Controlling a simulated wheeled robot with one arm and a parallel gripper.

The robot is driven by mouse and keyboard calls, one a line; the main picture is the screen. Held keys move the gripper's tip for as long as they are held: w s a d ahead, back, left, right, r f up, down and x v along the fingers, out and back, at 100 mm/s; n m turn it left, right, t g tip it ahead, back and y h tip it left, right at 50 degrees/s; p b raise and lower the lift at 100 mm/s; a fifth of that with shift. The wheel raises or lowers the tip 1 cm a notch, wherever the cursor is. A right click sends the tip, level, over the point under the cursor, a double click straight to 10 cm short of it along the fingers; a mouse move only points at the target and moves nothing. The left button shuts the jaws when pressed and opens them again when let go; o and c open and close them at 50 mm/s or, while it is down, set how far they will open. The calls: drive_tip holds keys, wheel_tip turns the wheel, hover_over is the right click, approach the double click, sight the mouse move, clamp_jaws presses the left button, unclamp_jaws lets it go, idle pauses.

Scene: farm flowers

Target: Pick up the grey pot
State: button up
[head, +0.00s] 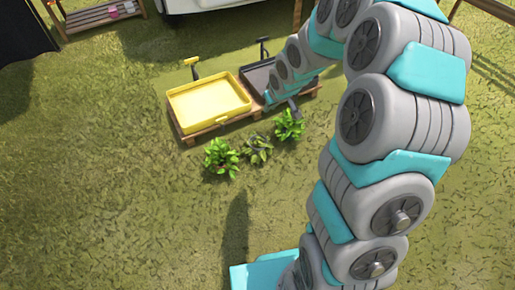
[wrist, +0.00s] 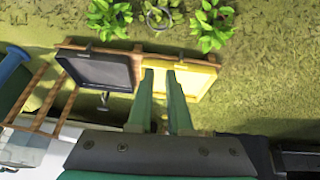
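A grey round rim (wrist: 158,17), which looks like the grey pot, shows at the top of the wrist view around the middle of three leafy plants. In the head view the middle plant (head: 257,150) stands on the grass, but leaves hide most of its pot. My gripper (wrist: 160,73) has two green fingers with a gap between them and nothing held. It is over the trays, apart from the pot. In the head view my arm's end is beside the dark tray, and the fingers are hard to make out.
A yellow tray (head: 208,103) and a dark tray (head: 258,76) sit on a wooden pallet behind the plants. Leafy plants stand left (head: 221,157) and right (head: 289,125) of the middle one. Open grass lies in front. A wooden rack (head: 98,15) is at the back.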

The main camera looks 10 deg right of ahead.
drive_tip(key=w+f+t+y, duration=0.1)
drive_tip(key=w+f+t, duration=0.1)
drive_tip(key=w+f, duration=0.6)
drive_tip(key=n+t+y+b, duration=0.1)
drive_tip(key=t+y+b, duration=0.1)
hover_over(258, 145)
drive_tip(key=s+d, duration=0.1)
drive_tip(key=d, duration=0.1)
wheel_tip(258, 145, down, 9)
drive_tip(key=s+f+t+y, duration=0.1)
drive_tip(key=f, duration=0.5)
drive_tip(key=s+d+f+t+y+b, duration=0.1)
drive_tip(key=s+f, duration=0.1)
drive_tip(key=f, duration=0.4)
drive_tip(key=s+f+n+t+y+b, duration=0.1)
drive_tip(key=f, duration=0.4)
drive_tip(key=shift+s+d+f, duration=0.15)
drive_tip(key=shift+s+f, duration=0.15)
drive_tip(key=shift+f, duration=0.1)
drive_tip(key=shift+b+x, duration=1)
drive_tip(key=shift+b, duration=0.25)
drive_tip(key=b+x, duration=0.4)
drive_tip(key=shift+b, duration=0.35)
drive_tip(key=shift+w+a+b, duration=0.25)
drive_tip(key=shift+w+b, duration=0.15)
drive_tip(key=shift+w, duration=0.15)
drive_tip(key=shift+r, duration=0.1)
